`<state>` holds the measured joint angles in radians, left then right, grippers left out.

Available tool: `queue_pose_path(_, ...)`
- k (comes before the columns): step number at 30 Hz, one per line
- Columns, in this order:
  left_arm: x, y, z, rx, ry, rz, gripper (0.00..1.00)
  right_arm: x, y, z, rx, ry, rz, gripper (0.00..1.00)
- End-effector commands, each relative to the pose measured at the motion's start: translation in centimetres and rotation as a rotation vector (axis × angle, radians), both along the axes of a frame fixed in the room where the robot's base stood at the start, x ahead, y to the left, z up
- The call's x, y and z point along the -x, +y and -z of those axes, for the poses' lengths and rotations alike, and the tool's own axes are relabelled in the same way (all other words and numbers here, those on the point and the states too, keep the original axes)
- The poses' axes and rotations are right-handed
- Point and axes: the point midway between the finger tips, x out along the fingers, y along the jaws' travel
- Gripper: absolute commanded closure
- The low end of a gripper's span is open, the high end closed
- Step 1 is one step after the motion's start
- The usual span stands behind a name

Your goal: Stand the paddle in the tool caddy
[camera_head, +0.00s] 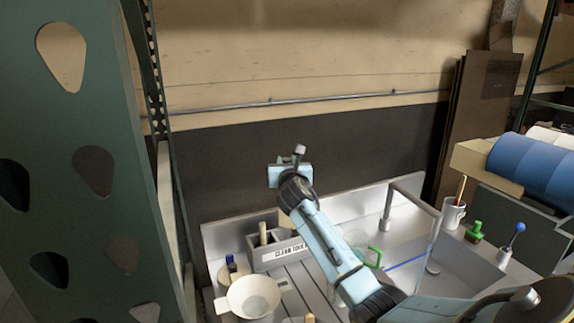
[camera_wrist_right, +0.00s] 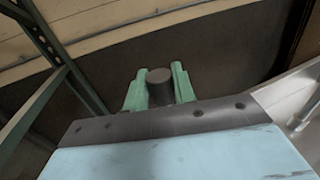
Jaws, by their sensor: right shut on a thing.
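My right gripper (camera_head: 292,166) is raised above the back of the sink counter, its arm reaching in from the lower right. In the wrist view its green fingers (camera_wrist_right: 158,85) are shut on a dark grey round-ended piece (camera_wrist_right: 160,76). In the head view a short grey end (camera_head: 300,150) sticks up at the gripper. I take this to be the paddle; the rest of it is hidden. The grey tool caddy (camera_head: 291,250), labelled "CLEAN TOOLS", stands on the counter below the gripper. A wooden-handled tool (camera_head: 263,232) stands in it. My left gripper is out of view.
A mug (camera_head: 453,214) stands farther right. A green perforated rack (camera_head: 122,187) blocks the left.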

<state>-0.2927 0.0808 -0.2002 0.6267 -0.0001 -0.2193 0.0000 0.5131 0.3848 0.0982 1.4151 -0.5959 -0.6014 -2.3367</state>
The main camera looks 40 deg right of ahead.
Motion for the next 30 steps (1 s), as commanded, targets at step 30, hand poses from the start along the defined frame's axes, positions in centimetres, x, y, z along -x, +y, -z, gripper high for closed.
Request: queue_pose_path(30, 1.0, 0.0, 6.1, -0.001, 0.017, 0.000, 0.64, 0.0, 0.0, 8.7, 0.001, -0.002, 0.000, 1.00)
